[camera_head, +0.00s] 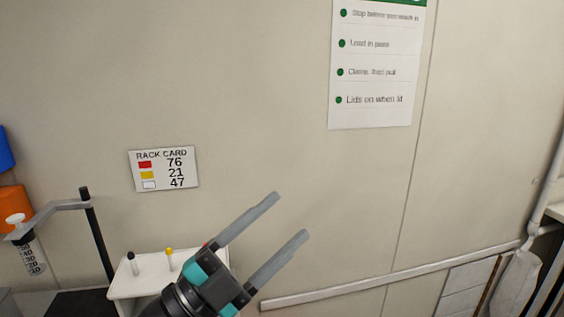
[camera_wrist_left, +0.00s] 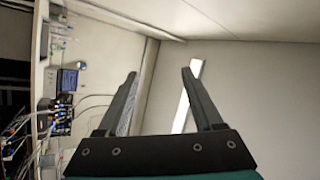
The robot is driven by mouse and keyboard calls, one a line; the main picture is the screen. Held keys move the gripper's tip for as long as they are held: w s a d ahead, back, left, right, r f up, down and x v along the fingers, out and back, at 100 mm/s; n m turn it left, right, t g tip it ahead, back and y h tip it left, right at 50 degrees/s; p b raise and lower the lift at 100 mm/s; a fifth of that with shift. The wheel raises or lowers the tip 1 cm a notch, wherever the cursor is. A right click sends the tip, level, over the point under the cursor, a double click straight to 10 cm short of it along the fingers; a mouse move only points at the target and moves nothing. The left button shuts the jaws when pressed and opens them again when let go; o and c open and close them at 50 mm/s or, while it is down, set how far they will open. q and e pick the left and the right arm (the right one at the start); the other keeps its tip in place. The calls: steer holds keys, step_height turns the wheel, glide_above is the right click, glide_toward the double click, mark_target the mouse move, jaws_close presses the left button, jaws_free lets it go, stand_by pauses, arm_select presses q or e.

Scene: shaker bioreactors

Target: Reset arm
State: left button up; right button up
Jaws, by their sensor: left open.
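My left gripper (camera_head: 290,214) is raised in front of the beige wall in the head view, its two grey fingers pointing up and to the right. The fingers are apart with nothing between them. In the left wrist view the gripper (camera_wrist_left: 160,75) also shows open and empty, facing a bare wall and ceiling with a bright light strip. My right gripper is in neither view.
A white rack (camera_head: 140,283) with a black-topped and a yellow-topped piece stands beside my left wrist. A syringe (camera_head: 28,252) hangs on a black stand (camera_head: 98,235) at the left. A rack card (camera_head: 163,169) and a sign (camera_head: 376,70) are on the wall. A rail (camera_head: 390,279) runs low along it.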

arm_select(q)
steer(key=w+a+f+n+t+y, duration=0.4)
steer(key=a+f+n+t+y, duration=0.3)
steer(key=a+n+y, duration=0.6)
steer(key=s+a+f+n+g+y, duration=0.2)
steer(key=f+n+g+y, duration=0.15)
steer(key=f, duration=0.25)
steer(key=s+a+f+n+g+y, duration=0.1)
steer(key=s+f+n+g+y, duration=0.1)
steer(key=f+n+y, duration=0.3)
steer(key=s+f+g+h, duration=0.3)
steer(key=s+f+g, duration=0.8)
steer(key=s+f, duration=0.6)
steer(key=s+f+g+b, duration=0.1)
steer(key=s+f+b, duration=0.15)
steer(key=f, duration=1.25)
steer(key=s+f+g+b, duration=0.15)
steer(key=f+b, duration=0.25)
steer(key=f, duration=1)
steer(key=s+a+f+b, duration=0.2)
steer(key=s+f+b, duration=0.3)
steer(key=s+f, duration=1)
steer(key=shift+s+f+m, duration=0.15)
steer(key=shift+f+m, duration=0.3)
steer(key=shift+f, duration=0.8)
steer(key=shift+y, duration=0.25)
